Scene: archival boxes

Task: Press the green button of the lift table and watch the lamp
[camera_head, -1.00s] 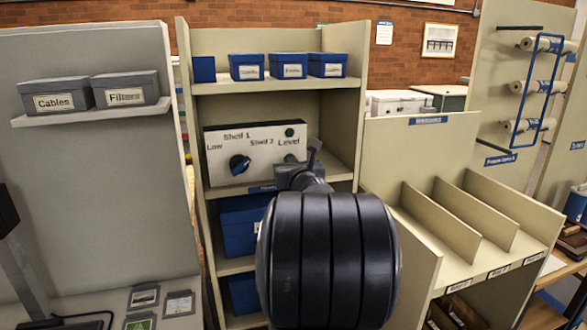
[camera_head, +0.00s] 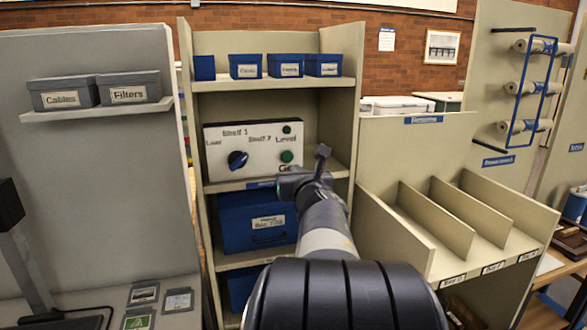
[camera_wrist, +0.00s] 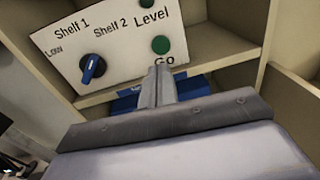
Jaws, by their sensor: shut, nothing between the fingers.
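A white control panel (camera_head: 221,144) stands on the middle shelf of a beige rack, marked Shelf 1, Shelf 2, Level and Go. Its green button (camera_head: 287,157) sits just above the word Go; it also shows in the wrist view (camera_wrist: 161,45). A small dark green lamp (camera_head: 286,129) above Level looks unlit; the wrist view cuts it off at the top edge (camera_wrist: 147,2). A blue knob (camera_head: 238,160) is at the panel's left. My gripper (camera_wrist: 158,72) is shut and empty, its tips just below the button in the wrist picture. I cannot tell the gap in depth.
Blue boxes (camera_head: 289,65) stand on the shelf above the panel, and a larger blue box (camera_head: 255,222) below it. The rack's right upright (camera_head: 344,110) is close to my arm. A divided beige sorter (camera_head: 465,213) stands to the right.

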